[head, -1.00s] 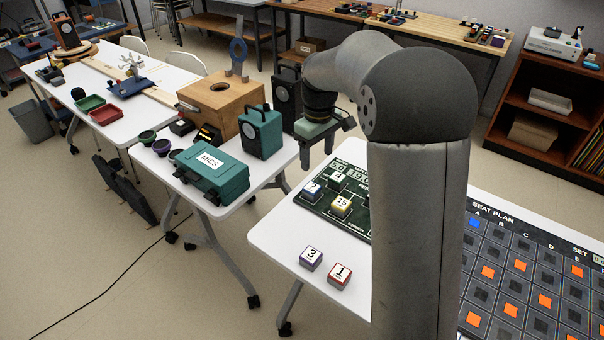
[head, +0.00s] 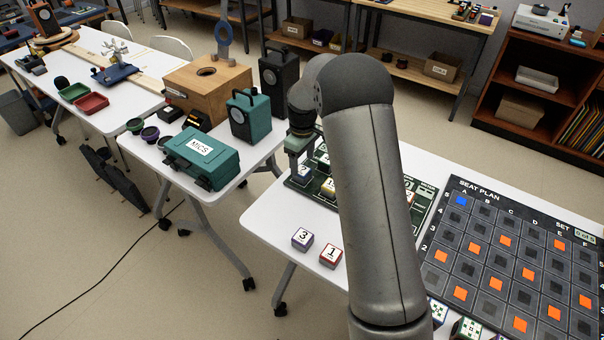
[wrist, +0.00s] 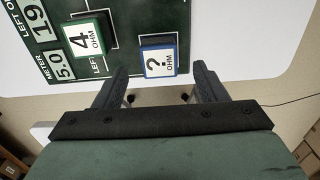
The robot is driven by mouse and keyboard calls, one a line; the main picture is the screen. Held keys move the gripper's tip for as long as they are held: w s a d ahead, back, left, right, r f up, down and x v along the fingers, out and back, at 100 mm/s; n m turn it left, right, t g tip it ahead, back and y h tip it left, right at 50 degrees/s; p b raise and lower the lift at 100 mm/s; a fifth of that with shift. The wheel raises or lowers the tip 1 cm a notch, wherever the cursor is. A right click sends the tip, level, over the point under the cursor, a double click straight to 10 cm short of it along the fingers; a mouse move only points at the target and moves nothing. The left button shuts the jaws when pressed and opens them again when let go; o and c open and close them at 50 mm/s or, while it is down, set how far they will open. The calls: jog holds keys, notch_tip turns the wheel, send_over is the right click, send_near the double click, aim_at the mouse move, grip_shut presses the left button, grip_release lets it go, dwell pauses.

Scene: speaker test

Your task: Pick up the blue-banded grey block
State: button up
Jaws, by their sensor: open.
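The blue-banded grey block (wrist: 160,58), with a white top marked "? OHM", sits on the dark green board (wrist: 120,35). In the head view the block (head: 302,175) is at the board's left end, partly hidden under my gripper. My gripper (wrist: 160,76) is open and empty. In the wrist view its two fingers point toward the block, one to each side of it in the picture. In the head view my gripper (head: 296,158) is low over the board, just above the block. I cannot tell whether the fingertips touch anything.
A green-banded "4 OHM" block (wrist: 85,38) sits close by on the board. A yellow-banded block (head: 328,187) is near too. Blocks "3" (head: 302,239) and "1" (head: 330,256) stand on the white table (head: 275,225). A seat plan board (head: 450,260) lies at right.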

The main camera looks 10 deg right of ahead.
aim_at(302, 170)
jog(key=shift+w+f+p, duration=0.15)
jog(key=shift+f+p, duration=0.35)
jog(key=shift+f, duration=2.15)
jog(key=c, duration=1.1)
